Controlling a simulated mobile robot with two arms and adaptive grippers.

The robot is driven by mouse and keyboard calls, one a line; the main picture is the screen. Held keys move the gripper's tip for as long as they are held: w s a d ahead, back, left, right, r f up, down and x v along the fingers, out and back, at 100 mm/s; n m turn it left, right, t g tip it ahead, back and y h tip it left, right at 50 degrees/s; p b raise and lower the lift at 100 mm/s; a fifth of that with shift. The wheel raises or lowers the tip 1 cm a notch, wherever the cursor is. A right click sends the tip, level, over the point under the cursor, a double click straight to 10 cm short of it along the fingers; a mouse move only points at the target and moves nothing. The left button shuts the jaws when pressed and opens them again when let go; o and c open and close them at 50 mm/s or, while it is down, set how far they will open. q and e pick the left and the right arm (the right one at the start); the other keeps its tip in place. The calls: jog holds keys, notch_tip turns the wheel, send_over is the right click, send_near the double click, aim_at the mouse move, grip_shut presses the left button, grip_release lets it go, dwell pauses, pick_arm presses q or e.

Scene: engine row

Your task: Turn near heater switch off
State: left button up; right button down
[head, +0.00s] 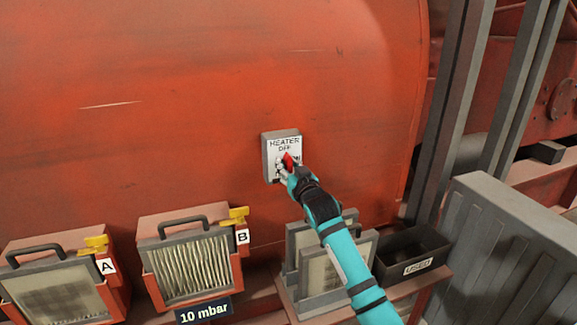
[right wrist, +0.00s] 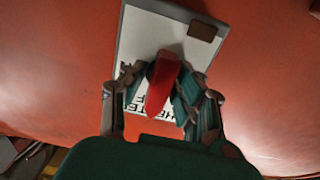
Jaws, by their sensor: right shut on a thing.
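The heater switch box (head: 268,158) is grey with a white face plate and sits on the large red tank. Its plate reads "HEATER OFF" at the top; the lower lettering is mostly covered. A red switch handle (head: 288,161) stands out from the middle of the plate, tilted. My right gripper (head: 288,168) is at the box, with its fingers on the handle. In the right wrist view the red handle (right wrist: 162,85) lies between the two fingers, and the plate (right wrist: 150,35) shows behind it. My left gripper is not in view.
Filter units A (head: 60,290) and B (head: 190,265) with yellow levers stand below left. Spare filters (head: 318,275) and a black "USED" bin (head: 408,255) sit on a ledge below my right arm. Grey posts (head: 455,110) and a grey ribbed casing (head: 510,250) stand at right.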

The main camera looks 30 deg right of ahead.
dwell(0.4)
jog(key=c, duration=1.2)
grip_release()
jog(key=v, duration=1.2)
jog(key=shift+f, duration=0.15)
